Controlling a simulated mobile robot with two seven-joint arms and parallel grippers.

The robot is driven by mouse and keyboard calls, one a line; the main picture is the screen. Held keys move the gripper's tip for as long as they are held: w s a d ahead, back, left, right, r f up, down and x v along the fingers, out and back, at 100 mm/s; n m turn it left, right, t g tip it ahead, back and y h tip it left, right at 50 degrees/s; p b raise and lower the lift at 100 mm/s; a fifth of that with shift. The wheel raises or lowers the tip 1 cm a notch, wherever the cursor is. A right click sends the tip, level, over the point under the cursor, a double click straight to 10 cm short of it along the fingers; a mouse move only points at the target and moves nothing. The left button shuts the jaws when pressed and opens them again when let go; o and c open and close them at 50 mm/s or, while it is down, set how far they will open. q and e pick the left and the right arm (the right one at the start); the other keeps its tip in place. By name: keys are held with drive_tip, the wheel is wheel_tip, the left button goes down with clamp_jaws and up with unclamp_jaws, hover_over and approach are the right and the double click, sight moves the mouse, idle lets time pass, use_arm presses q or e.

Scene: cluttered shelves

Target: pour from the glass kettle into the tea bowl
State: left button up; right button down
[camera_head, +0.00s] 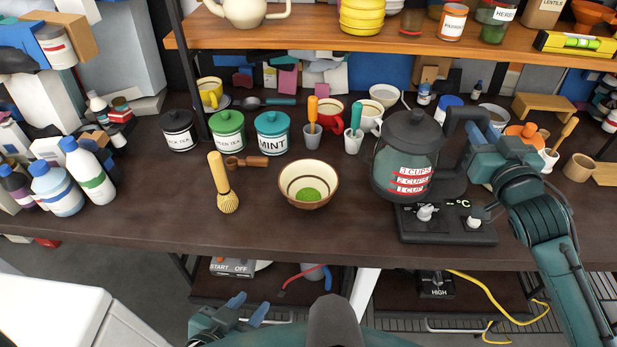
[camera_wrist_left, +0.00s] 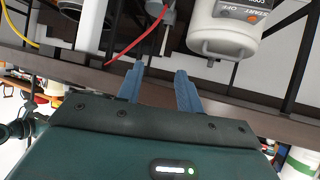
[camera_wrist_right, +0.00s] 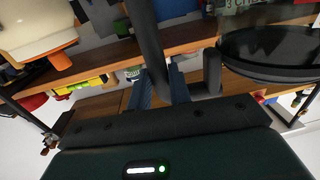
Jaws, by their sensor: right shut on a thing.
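The glass kettle (camera_head: 404,160) has a dark lid, a black handle and red cup marks. It appears upright and raised above the black heating base (camera_head: 445,225); the head view does not show clearly whether they touch. My right gripper (camera_head: 474,140) is shut on the kettle's handle, on its right side; the handle also shows between the fingers in the right wrist view (camera_wrist_right: 150,45). The tea bowl (camera_head: 309,184), brown outside and cream inside with green powder at the bottom, stands left of the kettle. My left gripper (camera_head: 248,310) is open and empty, low before the table's front edge.
A bamboo whisk (camera_head: 222,183) and wooden scoop (camera_head: 247,162) lie left of the bowl. Tea jars (camera_head: 227,132) and cups (camera_head: 331,114) stand behind. A shelf (camera_head: 400,40) runs above the back. The table front around the bowl is clear.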

sight(471, 113)
drive_tip(key=shift+a+r, duration=0.35)
drive_tip(key=shift+r, duration=0.45)
drive_tip(key=shift+s+a+r+n+p, duration=0.15)
drive_tip(key=shift+a+r+n+p, duration=0.6)
drive_tip(key=shift+a+r+n, duration=0.4)
drive_tip(key=shift+a+n, duration=0.25)
drive_tip(key=shift+a, duration=0.05)
drive_tip(key=a+r+n+p, duration=0.1)
drive_tip(key=a, duration=0.1)
drive_tip(key=a+r+n+p, duration=0.1)
drive_tip(key=a, duration=0.1)
drive_tip(key=a+r+n+p, duration=0.1)
drive_tip(key=a+r, duration=0.1)
drive_tip(key=shift+s+a+r+n, duration=0.1)
drive_tip(key=shift+s+n, duration=0.15)
drive_tip(key=shift+n, duration=0.05)
drive_tip(key=shift+s+a, duration=0.1)
use_arm(q)
drive_tip(key=shift+s+a+r+n+g+y, duration=0.15)
drive_tip(key=shift+s+a+r+y, duration=0.1)
drive_tip(key=shift+a, duration=0.2)
drive_tip(key=shift+s+a+r+n+g+y, duration=0.15)
drive_tip(key=shift+a+y, duration=0.1)
drive_tip(key=shift+a, duration=0.2)
drive_tip(key=shift+w+r+p, duration=0.1)
drive_tip(key=shift+r+p, duration=0.1)
drive_tip(key=shift+p, duration=0.1)
use_arm(e)
drive_tip(key=shift+a+r+n, duration=0.2)
drive_tip(key=shift+a+n, duration=0.1)
